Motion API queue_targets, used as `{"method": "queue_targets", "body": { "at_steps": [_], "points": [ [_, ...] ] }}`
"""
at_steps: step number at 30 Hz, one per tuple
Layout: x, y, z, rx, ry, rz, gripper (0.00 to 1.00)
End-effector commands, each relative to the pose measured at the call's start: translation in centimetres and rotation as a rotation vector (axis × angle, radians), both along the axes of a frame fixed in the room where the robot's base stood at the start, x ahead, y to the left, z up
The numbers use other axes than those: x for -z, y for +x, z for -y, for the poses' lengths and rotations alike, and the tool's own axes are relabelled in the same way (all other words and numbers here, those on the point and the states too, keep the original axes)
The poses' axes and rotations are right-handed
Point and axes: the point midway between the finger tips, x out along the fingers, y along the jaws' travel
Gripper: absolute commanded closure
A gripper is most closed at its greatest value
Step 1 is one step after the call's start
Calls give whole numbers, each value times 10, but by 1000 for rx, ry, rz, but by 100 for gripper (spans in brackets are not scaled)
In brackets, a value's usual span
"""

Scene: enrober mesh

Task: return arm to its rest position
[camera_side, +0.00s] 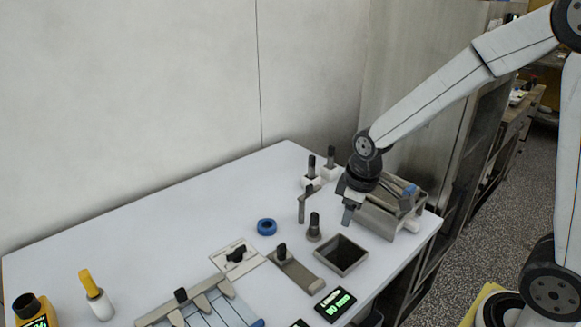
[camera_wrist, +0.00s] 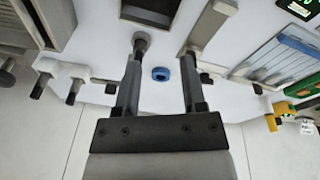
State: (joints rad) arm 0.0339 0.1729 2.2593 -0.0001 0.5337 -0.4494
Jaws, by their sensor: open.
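My gripper (camera_side: 325,205) is above the right part of the white table, in front of a grey metal machine block (camera_side: 382,218). In the wrist view my gripper (camera_wrist: 160,78) has its two fingers spread wide, with nothing held between them. A blue ring (camera_wrist: 160,73) shows beyond the gap between the fingers. In the side view the blue ring (camera_side: 267,227) lies flat on the table, left of my gripper and apart from it. My arm reaches in from the upper right.
A dark open square bin (camera_side: 341,255) and a black-knobbed post (camera_side: 314,228) stand close to my gripper. White blocks with black handles (camera_side: 330,170) stand behind it. A slatted rack (camera_side: 205,308), yellow-handled tool (camera_side: 92,290) and green-lit display (camera_side: 334,304) are nearer the front. The table's back left is clear.

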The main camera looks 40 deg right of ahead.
Motion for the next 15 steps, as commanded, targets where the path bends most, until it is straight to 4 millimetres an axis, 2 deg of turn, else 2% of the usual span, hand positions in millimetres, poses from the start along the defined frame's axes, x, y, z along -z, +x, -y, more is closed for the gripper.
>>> {"method": "queue_targets", "body": {
  "at_steps": [1, 6, 10, 15],
  "points": [
    [2, -13, -3, 56, 11, 8, 47],
    [10, -49, -9, 249, 52, 36, 47],
    [15, -67, -11, 348, 75, 50, 47],
    [18, -77, -12, 404, 90, 57, 47]
  ]
}}
